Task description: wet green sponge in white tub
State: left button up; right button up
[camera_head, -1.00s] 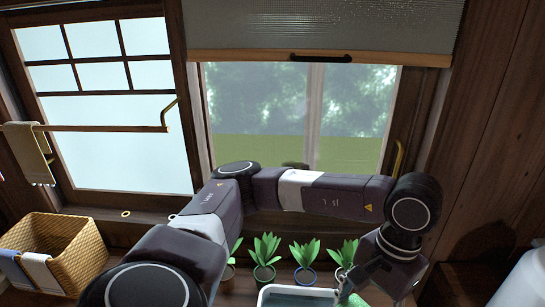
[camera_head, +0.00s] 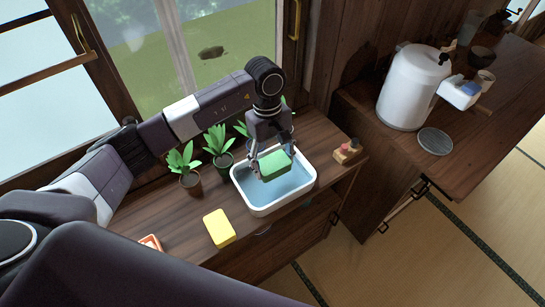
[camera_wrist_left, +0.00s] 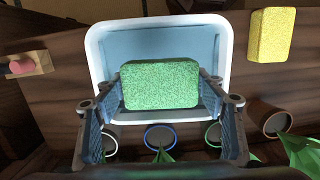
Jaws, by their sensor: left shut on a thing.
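The green sponge (camera_head: 275,163) is held between the fingers of my left gripper (camera_head: 272,167), over the white tub. In the left wrist view the green sponge (camera_wrist_left: 160,84) sits between the two fingers of the left gripper (camera_wrist_left: 160,92). The white tub (camera_head: 246,203) stands on the wooden counter and holds blue water. Its rim also shows in the left wrist view (camera_wrist_left: 93,55). I cannot tell whether the sponge touches the water. My right gripper is not in view.
A yellow sponge (camera_head: 219,228) lies left of the tub. Potted plants (camera_head: 187,180) stand behind it by the window. A small wooden block with a pinkish top (camera_head: 347,150) is at right. A white dispenser (camera_head: 413,85) stands on another counter. A tatami floor (camera_head: 440,245) lies in front.

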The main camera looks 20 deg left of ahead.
aim_at(273, 185)
pick_arm(q)
jog(key=shift+f, duration=0.7)
notch_tip(273, 185, down, 4)
jog(key=shift+r+b, duration=0.25)
jog(key=shift+b, duration=0.65)
jog(key=shift+f, duration=0.5)
jog(key=shift+a+f, duration=0.1)
jog(key=shift+f, duration=0.1)
jog(key=shift+b, duration=0.3)
jog(key=shift+f+b, duration=0.5)
jog(key=shift+s+f+b, duration=0.15)
jog(key=shift+f+b, duration=0.05)
jog(key=shift+b, duration=0.2)
dwell(0.8)
